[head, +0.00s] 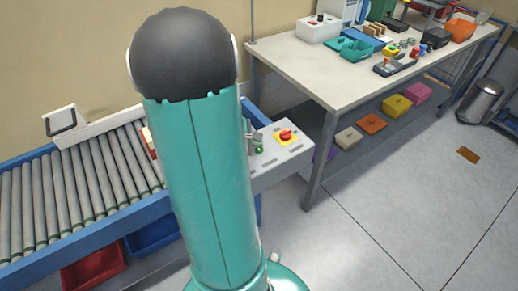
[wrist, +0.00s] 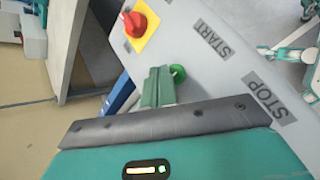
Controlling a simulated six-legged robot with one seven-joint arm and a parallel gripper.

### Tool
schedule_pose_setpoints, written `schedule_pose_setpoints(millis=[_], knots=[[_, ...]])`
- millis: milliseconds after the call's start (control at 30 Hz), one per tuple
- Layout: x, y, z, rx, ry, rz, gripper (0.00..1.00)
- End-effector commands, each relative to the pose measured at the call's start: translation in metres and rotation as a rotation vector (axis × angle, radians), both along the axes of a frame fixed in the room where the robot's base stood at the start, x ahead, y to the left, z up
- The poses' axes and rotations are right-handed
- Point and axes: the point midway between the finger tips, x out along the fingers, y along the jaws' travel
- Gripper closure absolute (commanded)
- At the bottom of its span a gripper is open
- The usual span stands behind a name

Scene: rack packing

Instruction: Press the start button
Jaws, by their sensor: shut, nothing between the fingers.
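A light grey control panel (head: 270,168) stands at the end of the roller conveyor, right of my arm in the head view. The wrist view shows its face (wrist: 235,68) with START and STOP labels. A green button (wrist: 178,73) sits in line with the START label; it also shows in the head view (head: 259,150). My gripper (wrist: 158,72) is shut and empty, its fingertips right beside the green button. I cannot tell whether they touch it. A red rotary switch (wrist: 135,22) on a yellow plate is farther along the panel. No button shows beside the STOP label; my gripper body covers that part.
The roller conveyor (head: 80,182) runs left, with red (head: 93,268) and blue (head: 152,236) bins beneath. A workbench (head: 345,78) with boxes and tools stands behind the panel at right. A trash can (head: 480,102) stands at far right. Floor at front right is clear.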

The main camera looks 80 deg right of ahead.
Motion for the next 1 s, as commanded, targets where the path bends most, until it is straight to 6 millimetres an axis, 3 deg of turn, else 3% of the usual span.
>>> schedule_pose_setpoints(millis=[300, 800, 1000], knots=[[0.0, 0.0, 0.002, -0.001, 0.0, 0.001, 1.0], [0.001, -0.001, 0.046, -0.003, -0.001, 0.001, 1.0], [0.0, 0.0, 0.051, 0.0, 0.001, 0.001, 1.0]])
